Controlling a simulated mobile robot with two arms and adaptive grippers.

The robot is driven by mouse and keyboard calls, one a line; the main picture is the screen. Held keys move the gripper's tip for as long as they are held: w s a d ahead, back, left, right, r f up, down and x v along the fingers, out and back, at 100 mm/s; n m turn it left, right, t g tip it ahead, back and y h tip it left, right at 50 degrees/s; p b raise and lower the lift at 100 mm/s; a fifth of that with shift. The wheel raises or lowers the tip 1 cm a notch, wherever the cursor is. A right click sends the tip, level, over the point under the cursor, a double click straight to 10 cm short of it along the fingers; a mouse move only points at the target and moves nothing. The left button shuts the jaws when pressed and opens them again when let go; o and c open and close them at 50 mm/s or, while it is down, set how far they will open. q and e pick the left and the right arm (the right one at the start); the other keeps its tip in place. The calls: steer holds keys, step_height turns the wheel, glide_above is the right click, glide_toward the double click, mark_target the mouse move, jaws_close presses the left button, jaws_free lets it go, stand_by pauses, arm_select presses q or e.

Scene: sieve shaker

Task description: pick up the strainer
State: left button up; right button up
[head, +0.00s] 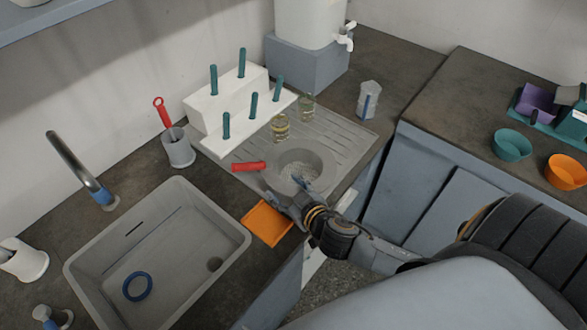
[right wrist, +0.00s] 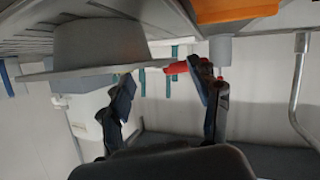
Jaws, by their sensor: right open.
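The strainer is a grey bowl with a wide flat rim (head: 300,166) and a red handle (head: 248,167) pointing left. It stands on the ribbed drainboard beside the sink. In the right wrist view, where the scene appears upside down, its grey bowl (right wrist: 100,42) hangs from the top and its red handle (right wrist: 177,68) shows between my fingers. My right gripper (head: 287,188) is open and empty, just in front of the strainer's near edge. Its fingers (right wrist: 162,74) are spread; whether one touches the handle or rim, I cannot tell. My left gripper is out of view.
An orange tray (head: 267,224) lies close to my right gripper. Two glass jars (head: 280,128) and a white rack (head: 215,104) with teal rods stand behind the strainer. A grey cup (head: 178,148) with a red-handled tool stands left. The sink (head: 165,225) holds a blue ring.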

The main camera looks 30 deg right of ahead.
mark_target(280, 183)
steer(key=x, duration=0.2)
steer(key=p+x, duration=0.1)
steer(key=x, duration=0.2)
steer(key=shift+w+d+f, duration=0.15)
steer(key=shift+w+f, duration=0.05)
steer(key=shift+f, duration=0.15)
steer(key=shift+r, duration=0.1)
steer(key=c, duration=1.3)
steer(key=shift+o, duration=0.2)
